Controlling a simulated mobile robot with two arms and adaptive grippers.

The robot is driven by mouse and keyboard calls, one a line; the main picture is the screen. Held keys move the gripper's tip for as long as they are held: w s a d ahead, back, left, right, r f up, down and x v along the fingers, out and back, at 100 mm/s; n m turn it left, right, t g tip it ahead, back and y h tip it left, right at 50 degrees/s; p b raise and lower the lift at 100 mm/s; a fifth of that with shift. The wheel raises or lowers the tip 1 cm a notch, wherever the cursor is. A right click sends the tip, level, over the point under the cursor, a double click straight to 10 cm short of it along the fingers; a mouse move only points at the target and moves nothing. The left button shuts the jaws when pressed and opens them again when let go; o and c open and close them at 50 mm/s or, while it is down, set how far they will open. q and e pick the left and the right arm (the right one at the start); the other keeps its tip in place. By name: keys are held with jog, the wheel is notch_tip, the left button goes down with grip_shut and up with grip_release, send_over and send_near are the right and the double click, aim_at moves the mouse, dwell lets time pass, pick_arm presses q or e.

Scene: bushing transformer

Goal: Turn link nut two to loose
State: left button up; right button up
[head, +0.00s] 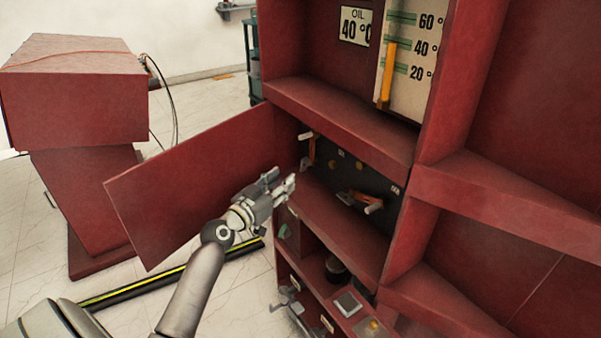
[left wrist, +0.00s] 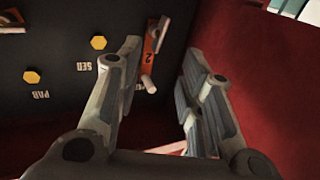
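Link two is an orange bar marked "2" in the left wrist view (left wrist: 152,48), on a dark panel. A grey metal piece, likely its nut (left wrist: 162,27), sits at one end and a pale peg (left wrist: 148,85) stands out at the other. In the head view link two seems to be the left orange bar (head: 312,150). My left gripper (head: 281,180) is open and empty, in front of the panel and apart from the link; its fingers (left wrist: 163,55) show either side of the link's line. My right gripper is not seen.
A second orange link (head: 365,200) is right on the panel. Yellow hex nuts (left wrist: 98,42) sit between. The open red door (head: 190,190) stands left of my gripper. The compartment's red shelf (head: 345,235) lies below, and a red overhang (head: 340,120) above.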

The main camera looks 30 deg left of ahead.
aim_at(302, 165)
pick_arm(q)
jog(key=w, duration=0.9)
jog(key=shift+w, duration=0.4)
